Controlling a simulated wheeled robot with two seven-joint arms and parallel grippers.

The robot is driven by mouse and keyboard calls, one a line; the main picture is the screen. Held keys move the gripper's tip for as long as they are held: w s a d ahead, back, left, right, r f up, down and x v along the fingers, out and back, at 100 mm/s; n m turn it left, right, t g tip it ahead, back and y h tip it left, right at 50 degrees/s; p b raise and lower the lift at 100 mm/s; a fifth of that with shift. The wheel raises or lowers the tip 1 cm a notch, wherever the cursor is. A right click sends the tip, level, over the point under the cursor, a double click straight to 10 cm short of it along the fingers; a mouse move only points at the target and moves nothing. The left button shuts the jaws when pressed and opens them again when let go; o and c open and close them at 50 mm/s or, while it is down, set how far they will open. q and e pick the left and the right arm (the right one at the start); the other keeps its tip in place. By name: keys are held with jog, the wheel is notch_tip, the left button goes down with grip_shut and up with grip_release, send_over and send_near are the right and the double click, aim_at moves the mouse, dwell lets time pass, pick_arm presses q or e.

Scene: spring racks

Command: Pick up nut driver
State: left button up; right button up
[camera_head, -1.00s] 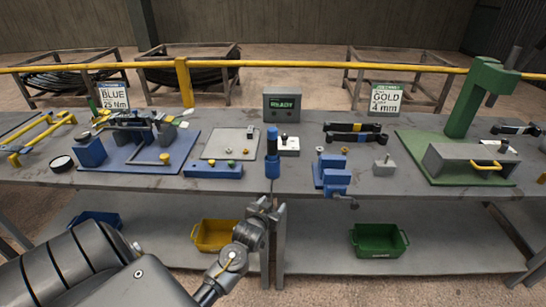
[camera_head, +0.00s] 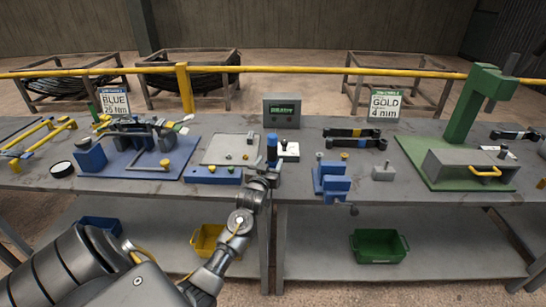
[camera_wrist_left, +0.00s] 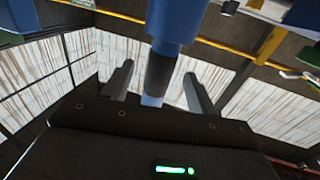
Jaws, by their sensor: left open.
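The nut driver (camera_head: 272,146) appears to be the upright blue tool with a dark band at the middle of the bench, near its front edge. My left gripper (camera_head: 270,171) is at the tool's lower part and hides some of it. In the left wrist view the blue and black shaft (camera_wrist_left: 162,72) stands between the two fingers of my left gripper (camera_wrist_left: 158,88). The fingers are open, with a visible gap on each side of the shaft. My right gripper is not in view.
A blue fixture (camera_head: 331,182) is to the right. Yellow (camera_head: 205,240) and green (camera_head: 378,246) bins sit on the lower shelf.

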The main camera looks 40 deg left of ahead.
aim_at(271, 158)
pick_arm(q)
jog(key=shift+r, duration=0.1)
jog(key=p+x, duration=0.1)
jog(key=x, duration=0.4)
jog(key=shift+a+p, duration=0.1)
jog(key=shift+p, duration=0.3)
